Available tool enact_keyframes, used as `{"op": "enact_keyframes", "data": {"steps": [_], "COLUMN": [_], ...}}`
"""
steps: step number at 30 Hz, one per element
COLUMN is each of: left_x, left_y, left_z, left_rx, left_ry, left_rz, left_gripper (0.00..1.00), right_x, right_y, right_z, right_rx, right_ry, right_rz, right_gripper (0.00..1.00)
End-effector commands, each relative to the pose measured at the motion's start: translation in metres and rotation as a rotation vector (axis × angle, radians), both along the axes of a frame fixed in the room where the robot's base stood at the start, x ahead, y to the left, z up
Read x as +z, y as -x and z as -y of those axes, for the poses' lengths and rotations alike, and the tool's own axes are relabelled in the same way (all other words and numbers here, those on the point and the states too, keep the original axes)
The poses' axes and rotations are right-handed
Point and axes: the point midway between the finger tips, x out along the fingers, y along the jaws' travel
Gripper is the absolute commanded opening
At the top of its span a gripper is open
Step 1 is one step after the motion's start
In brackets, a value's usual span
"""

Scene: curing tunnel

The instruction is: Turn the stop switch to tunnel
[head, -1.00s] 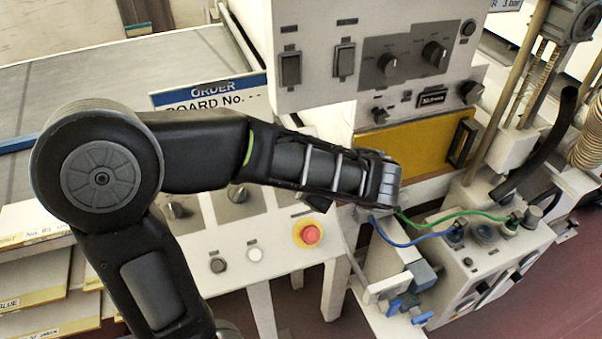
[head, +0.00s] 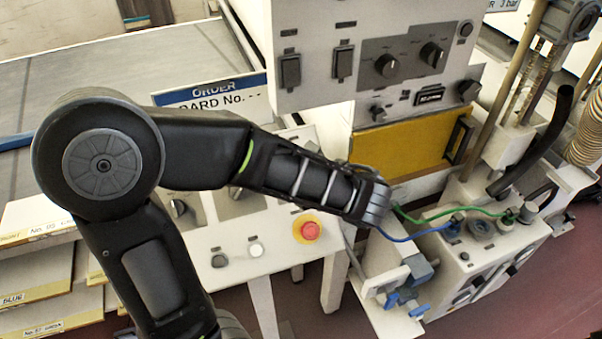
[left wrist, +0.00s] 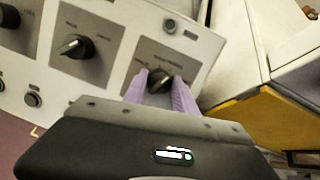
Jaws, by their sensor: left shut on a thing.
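In the left wrist view, a dark rotary switch (left wrist: 158,83) with a pointer knob sits on a framed plate of a pale panel, with small lettering too blurred to read. My left gripper (left wrist: 160,76) is shut on this knob, one pale purple finger on each side of it. The exact angle of the knob is hard to tell between the fingers. In the head view my left arm reaches across the sloping desk panel (head: 277,216), and its forearm and wrist hide the held switch and the fingers. My right gripper is in neither view.
A similar knob (left wrist: 77,46) sits beside the held one. A red stop button (head: 307,229) on a yellow base and a white button (head: 255,250) are on the desk panel. An upright switch box (head: 375,45) and a yellow panel (head: 405,150) stand behind the arm.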

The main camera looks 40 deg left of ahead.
Motion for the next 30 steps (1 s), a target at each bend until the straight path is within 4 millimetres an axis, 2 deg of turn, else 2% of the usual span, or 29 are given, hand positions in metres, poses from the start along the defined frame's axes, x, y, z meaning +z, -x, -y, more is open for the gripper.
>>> {"op": "enact_keyframes", "data": {"steps": [7,8,15,25,30], "left_x": [-0.001,-0.001,0.0,0.001,0.011], "left_y": [0.001,0.001,0.0,0.0,-0.004], "left_z": [0.0,0.0,0.0,0.001,0.007], "left_rx": [0.002,0.002,0.001,0.001,0.0], "left_ry": [0.001,0.001,0.001,0.001,0.002], "left_rz": [-0.002,-0.002,0.0,0.001,0.003], "left_gripper": [0.0,0.34,0.54,0.55,0.55], "right_x": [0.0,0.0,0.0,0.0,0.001], "right_y": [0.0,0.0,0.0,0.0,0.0], "right_z": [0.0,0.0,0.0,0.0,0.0], "right_rx": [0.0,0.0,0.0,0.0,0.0], "right_ry": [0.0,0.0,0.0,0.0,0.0], "right_rz": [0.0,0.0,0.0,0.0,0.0], "right_gripper": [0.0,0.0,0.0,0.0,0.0]}}
